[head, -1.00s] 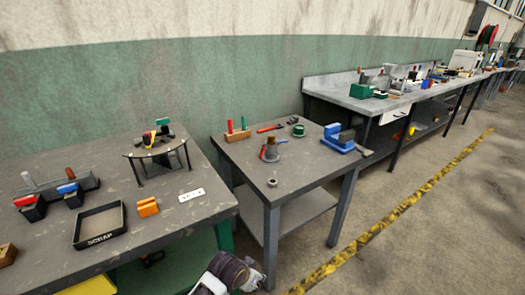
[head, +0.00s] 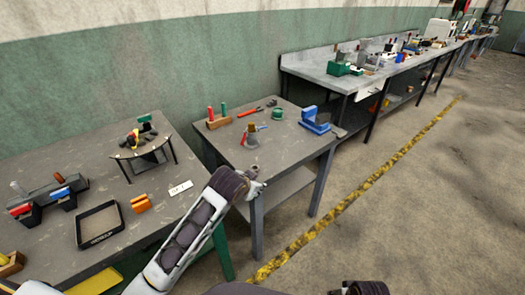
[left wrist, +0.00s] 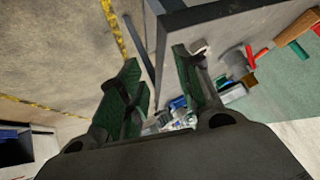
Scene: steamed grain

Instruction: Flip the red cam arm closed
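On the middle table, a small fixture with a brown-grey cylinder (head: 251,140) has a thin red arm (head: 244,138) at its left side. In the left wrist view, a red arm (left wrist: 250,57) stands beside a grey cylinder (left wrist: 235,62), to the right of the fingers; its exact pose is hard to tell. My left gripper (head: 257,188) is by the front left edge of that table, short of the fixture. In the left wrist view its green-padded fingers (left wrist: 155,68) are wide apart with nothing between them. A dark part at the bottom edge may be my right gripper (head: 362,288).
The middle table (head: 285,160) also holds a wooden block (head: 218,123) with red and green handles, a green spool (head: 277,114) and a blue vise (head: 314,120). The left table (head: 150,210) carries a black tray (head: 100,225) and an orange block (head: 141,203). Open floor lies right.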

